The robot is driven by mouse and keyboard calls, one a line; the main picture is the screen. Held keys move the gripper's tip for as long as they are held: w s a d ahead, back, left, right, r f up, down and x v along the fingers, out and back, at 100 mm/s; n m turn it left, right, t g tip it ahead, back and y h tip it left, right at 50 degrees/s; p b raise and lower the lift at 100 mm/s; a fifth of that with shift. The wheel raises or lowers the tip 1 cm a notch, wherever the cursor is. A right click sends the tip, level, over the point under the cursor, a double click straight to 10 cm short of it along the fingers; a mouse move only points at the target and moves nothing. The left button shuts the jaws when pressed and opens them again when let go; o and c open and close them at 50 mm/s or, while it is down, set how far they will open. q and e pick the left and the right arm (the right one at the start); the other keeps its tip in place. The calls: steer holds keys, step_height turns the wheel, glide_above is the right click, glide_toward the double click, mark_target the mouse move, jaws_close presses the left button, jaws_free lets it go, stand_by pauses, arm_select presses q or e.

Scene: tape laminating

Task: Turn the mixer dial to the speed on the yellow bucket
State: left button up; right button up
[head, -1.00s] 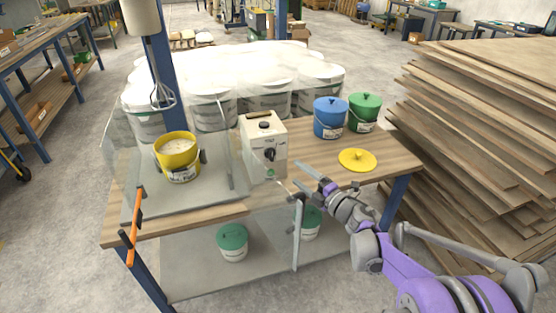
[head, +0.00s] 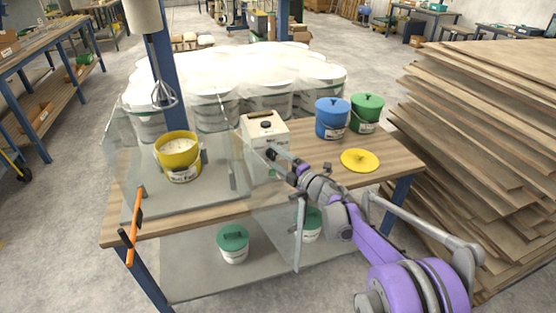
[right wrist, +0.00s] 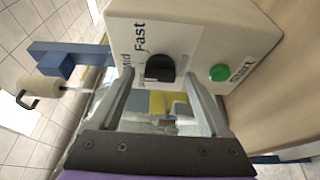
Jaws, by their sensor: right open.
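The yellow bucket (head: 180,158) stands under the mixer whisk (head: 163,95), open, with pale contents. The dark lettering on its label is too small to read surely. The cream control box (head: 262,130) stands to its right; my right arm hides much of its front. In the right wrist view the black dial (right wrist: 160,68) is on the box face, with "Fast" and "Mid" printed beside it. A green Start button (right wrist: 219,72) is near it. My right gripper (right wrist: 160,88) is open and empty, its fingertips close to the face on either side of the dial; contact is unclear.
Clear guard panels stand around the bucket, with an orange handle (head: 137,225) at front left. A blue bucket (head: 331,118), a green bucket (head: 367,112) and a yellow lid (head: 360,160) are on the right of the bench. Stacked boards (head: 490,130) stand further right.

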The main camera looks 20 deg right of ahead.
jaws_close()
stand_by(0.3)
steer(key=m, duration=0.1)
steer(key=m+t, duration=0.1)
steer(key=m, duration=0.1)
steer(key=m+b, duration=0.1)
steer(key=m, duration=0.1)
steer(key=shift+f+t, duration=0.3)
steer(key=shift+t, duration=0.1)
steer(key=m+t, duration=0.1)
steer(key=m, duration=0.1)
steer(key=m+t+h, duration=0.1)
steer(key=m, duration=0.2)
steer(key=shift+a+f+m, duration=0.1)
steer(key=shift+a+m, duration=0.05)
steer(key=shift+m, duration=0.45)
jaws_free()
